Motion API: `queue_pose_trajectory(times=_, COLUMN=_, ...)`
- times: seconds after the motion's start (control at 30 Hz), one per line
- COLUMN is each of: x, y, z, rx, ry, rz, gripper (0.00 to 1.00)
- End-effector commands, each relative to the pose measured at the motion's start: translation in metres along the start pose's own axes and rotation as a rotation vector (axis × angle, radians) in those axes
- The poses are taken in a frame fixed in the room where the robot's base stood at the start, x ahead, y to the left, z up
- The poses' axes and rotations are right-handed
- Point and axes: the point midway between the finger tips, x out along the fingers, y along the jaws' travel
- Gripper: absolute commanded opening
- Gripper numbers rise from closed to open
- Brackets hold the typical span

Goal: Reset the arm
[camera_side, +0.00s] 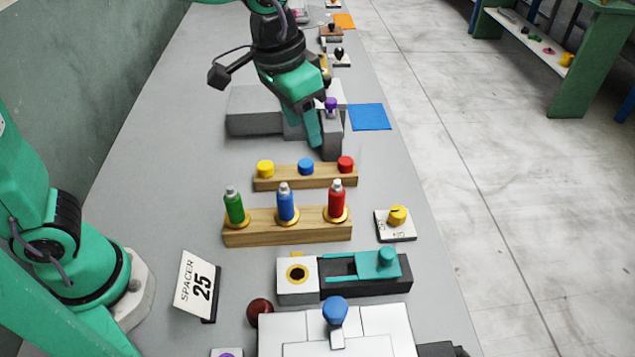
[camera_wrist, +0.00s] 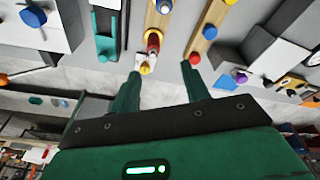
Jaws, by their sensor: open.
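My gripper (camera_side: 313,132) hangs from my arm at the upper middle of the side view, fingers pointing down, near a grey block with a purple knob (camera_side: 331,103). In the wrist view my gripper (camera_wrist: 161,80) shows two green fingers spread wide apart, with nothing held between them. Beyond the fingertips, the red bottle (camera_wrist: 153,42) and a red cap (camera_wrist: 195,58) show in that view. Whether the fingers touch the grey block is hard to tell.
A wooden rack (camera_side: 238,237) holds green, blue and red bottles; another wooden bar (camera_side: 285,183) carries coloured caps. A teal slider (camera_side: 378,263), a "SPACER 25" sign (camera_side: 197,284) and a blue knob (camera_side: 335,311) stand nearer. The left of the table (camera_side: 165,170) is clear.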

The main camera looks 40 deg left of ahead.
Motion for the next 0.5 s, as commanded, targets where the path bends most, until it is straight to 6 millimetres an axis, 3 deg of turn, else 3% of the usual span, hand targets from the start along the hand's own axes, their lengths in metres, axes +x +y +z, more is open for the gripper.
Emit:
queue_pose_trajectory(times=0.2, x=-0.023, y=-0.042, z=0.034, rx=-0.070, ry=0.070, rz=-0.017, gripper=0.46)
queue_pose_trajectory(times=0.5, x=-0.040, y=-0.086, z=0.087, rx=-0.159, ry=0.160, rz=-0.052, gripper=0.46)
